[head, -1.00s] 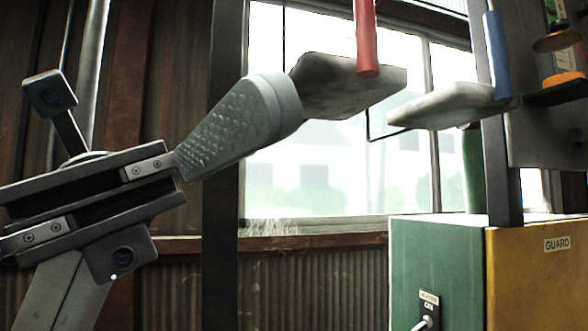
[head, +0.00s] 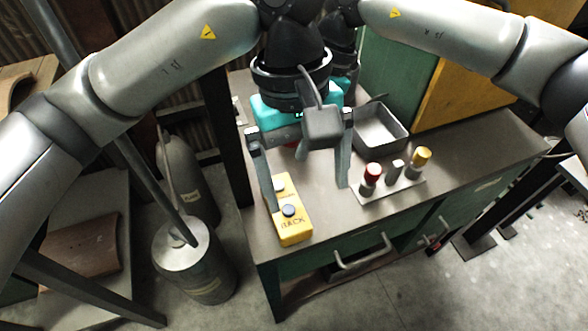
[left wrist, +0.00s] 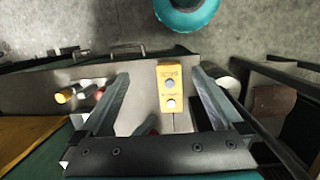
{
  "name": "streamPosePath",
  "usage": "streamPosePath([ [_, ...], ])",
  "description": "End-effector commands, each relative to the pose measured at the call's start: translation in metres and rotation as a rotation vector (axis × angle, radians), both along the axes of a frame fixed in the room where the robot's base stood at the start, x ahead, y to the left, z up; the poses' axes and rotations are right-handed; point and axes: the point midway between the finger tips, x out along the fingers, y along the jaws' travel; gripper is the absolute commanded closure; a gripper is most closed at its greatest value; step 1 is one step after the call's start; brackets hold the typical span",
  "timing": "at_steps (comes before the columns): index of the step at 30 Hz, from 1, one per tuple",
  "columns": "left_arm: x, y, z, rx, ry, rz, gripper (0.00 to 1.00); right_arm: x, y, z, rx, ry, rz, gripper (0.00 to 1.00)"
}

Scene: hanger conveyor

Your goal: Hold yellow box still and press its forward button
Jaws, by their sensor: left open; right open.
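The yellow box (head: 296,231) lies near the left front corner of the bench. In the left wrist view the box (left wrist: 161,78) shows between the fingers, closer to the right one, with both buttons visible. My right gripper (head: 346,84) is behind the left one; its fingers are hidden.
Right of the box, a small plate holds a red-topped post (head: 371,173), a grey one and a yellow-topped one (head: 421,157). A metal tray (head: 379,126) is behind them. A grey canister (head: 196,262) stands left of the bench (head: 470,160).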

Motion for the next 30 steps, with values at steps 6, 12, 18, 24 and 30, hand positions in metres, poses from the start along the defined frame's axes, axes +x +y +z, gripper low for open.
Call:
streamPosePath([
  [6, 0.023, 0.012, -0.023, 0.099, -0.129, 0.015, 0.00, 0.000, 0.000, 0.000, 0.000, 0.000, 0.000, 0.50],
  [12, 0.027, 0.015, -0.036, 0.119, -0.154, 0.017, 0.00, 0.000, 0.000, 0.000, 0.000, 0.000, 0.000, 0.50],
  [18, 0.026, 0.015, -0.068, 0.119, -0.149, 0.018, 0.00, 0.000, 0.000, 0.000, 0.000, 0.000, 0.000, 0.50],
  [24, 0.026, 0.015, -0.109, 0.118, -0.150, 0.018, 0.00, 0.000, 0.000, 0.000, 0.000, 0.000, 0.000, 0.50],
  [30, 0.026, 0.015, -0.146, 0.118, -0.150, 0.019, 0.00, 0.000, 0.000, 0.000, 0.000, 0.000, 0.000, 0.50],
])
